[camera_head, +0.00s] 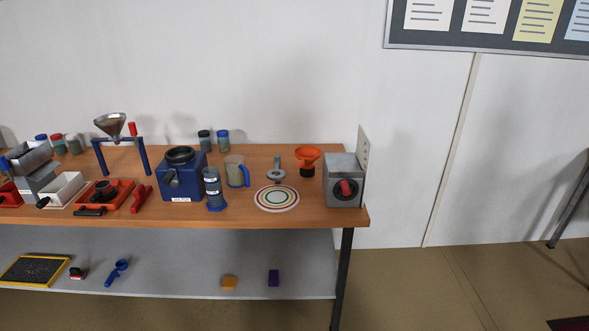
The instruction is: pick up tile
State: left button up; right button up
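No object is clearly marked as the tile. On the grey lower shelf (190,255) lie a small orange block (230,282) and a small purple block (273,278), apart from each other near its right part. A dark panel with a yellow frame (36,270) lies at the shelf's left end. A flat round disc with coloured rings (277,198) lies on the wooden bench top (290,219). Neither of my grippers is in view.
The bench holds a blue box machine (183,180), a clear jug (235,171), an orange funnel (307,156) and a grey box with a red knob (343,182). A blue scoop-like tool (116,272) lies on the shelf. Floor right of the bench is mostly clear.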

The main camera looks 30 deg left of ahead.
aim_at(229, 282)
jog(key=u, duration=1.4)
